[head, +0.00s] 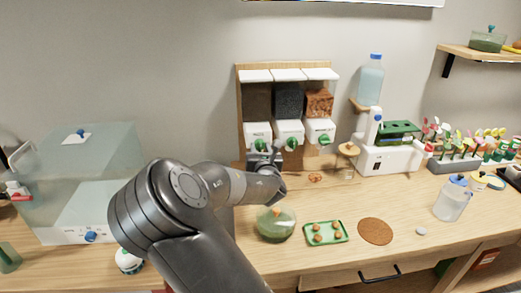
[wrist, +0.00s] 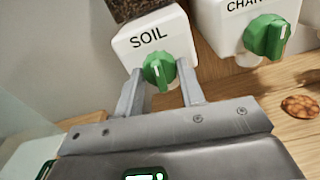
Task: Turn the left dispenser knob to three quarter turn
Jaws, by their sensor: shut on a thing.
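The left dispenser (head: 257,130) is a white box labelled SOIL, and it also shows in the wrist view (wrist: 148,42). Its green knob (wrist: 159,72) has a pale pointer mark that looks roughly upright in the wrist view. My gripper (wrist: 161,86) has one finger on each side of this knob and is shut on it. In the head view my gripper (head: 262,158) is at the front of the left dispenser and partly hides its knob (head: 260,144). The other two dispensers have green knobs, the middle (head: 291,144) and the right (head: 325,139).
On the wooden table (head: 400,200) stand a green glass vessel (head: 275,224), a green tray (head: 326,233) and a brown round mat (head: 375,231). A clear box (head: 80,185) is at the left. A white device (head: 387,155) and a bottle (head: 370,80) are right of the dispensers.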

